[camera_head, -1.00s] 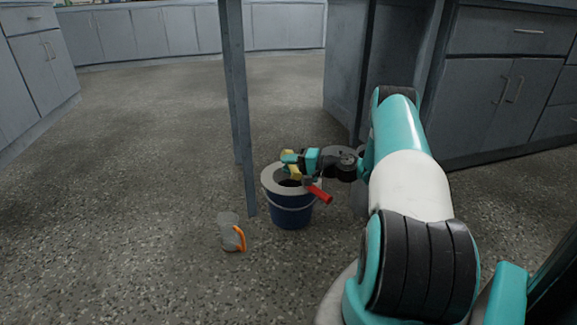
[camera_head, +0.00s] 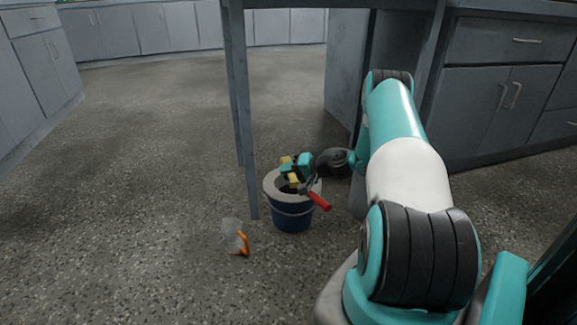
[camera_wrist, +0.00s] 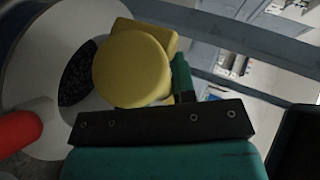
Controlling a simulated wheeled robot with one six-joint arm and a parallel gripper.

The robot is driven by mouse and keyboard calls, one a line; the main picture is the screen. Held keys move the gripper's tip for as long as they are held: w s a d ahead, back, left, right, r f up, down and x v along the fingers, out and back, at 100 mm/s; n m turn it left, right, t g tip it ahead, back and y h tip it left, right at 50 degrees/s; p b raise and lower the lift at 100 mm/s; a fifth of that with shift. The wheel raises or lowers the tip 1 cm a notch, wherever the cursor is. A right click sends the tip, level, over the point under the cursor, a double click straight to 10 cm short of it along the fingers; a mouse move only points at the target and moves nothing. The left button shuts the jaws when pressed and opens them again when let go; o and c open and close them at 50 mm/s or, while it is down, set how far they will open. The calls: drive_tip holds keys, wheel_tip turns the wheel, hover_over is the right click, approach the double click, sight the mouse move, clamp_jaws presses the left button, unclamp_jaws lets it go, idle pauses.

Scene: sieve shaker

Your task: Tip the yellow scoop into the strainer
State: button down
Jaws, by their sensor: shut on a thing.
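My gripper (camera_head: 296,170) is shut on the yellow scoop (camera_head: 293,179) above the blue bucket (camera_head: 291,215). In the wrist view the yellow scoop (camera_wrist: 132,68) shows a rounded face, and my dark gripper (camera_wrist: 180,105) crosses beside it. The strainer's red handle (camera_head: 319,201) sticks out over the bucket's front right rim; the handle also shows in the wrist view (camera_wrist: 18,130). The strainer's bowl is mostly hidden by the gripper and scoop. A dark speckled patch (camera_wrist: 76,78) shows inside the pale ring (camera_wrist: 40,65); I cannot tell whether it is mesh or contents.
A clear jug with an orange handle (camera_head: 234,237) stands on the floor left of the bucket. Grey cabinets (camera_head: 515,95) stand at the right. The floor at left is open.

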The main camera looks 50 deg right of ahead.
idle(0.3)
drive_tip(key=shift+w+a+r+n+g+h+p, duration=0.15)
drive_tip(key=shift+r+n+g+h+p, duration=0.25)
drive_tip(key=shift+p, duration=0.85)
drive_tip(key=g+h+p, duration=0.1)
drive_tip(key=p, duration=0.2)
drive_tip(key=shift+a+r+n, duration=0.1)
drive_tip(key=shift+r+n, duration=0.05)
drive_tip(key=shift+n, duration=0.15)
drive_tip(key=shift+f+g+h+p, duration=0.3)
drive_tip(key=shift+g+h+p, duration=0.2)
drive_tip(key=shift+h+p, duration=0.15)
